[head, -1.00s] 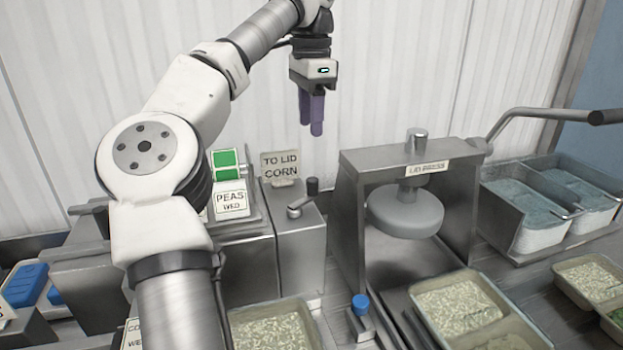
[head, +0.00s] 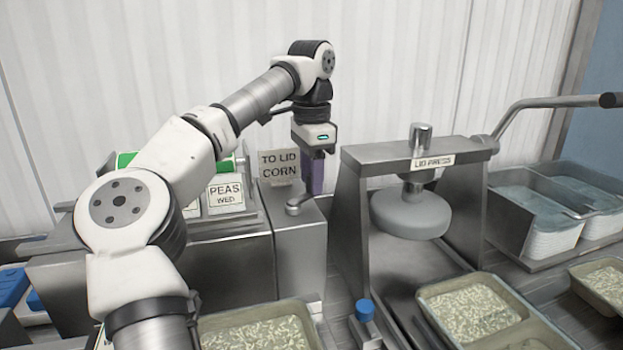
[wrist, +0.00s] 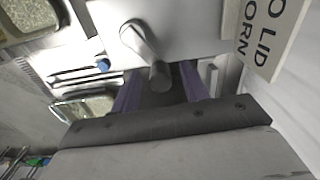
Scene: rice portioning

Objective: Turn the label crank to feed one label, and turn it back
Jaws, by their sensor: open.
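The label crank (head: 299,205) is a small metal arm on top of a steel box, to the right of the label printer. In the wrist view the crank arm (wrist: 139,40) ends in a dark upright knob (wrist: 160,76). My gripper (head: 316,188) points down over the crank, its purple fingers hiding the knob in the head view. In the wrist view my gripper (wrist: 160,88) is open, with one finger on each side of the knob. I cannot tell whether they touch it. A label reading PEAS WED (head: 226,195) hangs at the printer's front.
A TO LID CORN sign (head: 279,165) stands close behind the crank. The lid press (head: 356,215) is to the right, with its long handle (head: 550,103) reaching out. Rice trays (head: 420,292) lie in front, near a blue-topped knob (head: 365,309).

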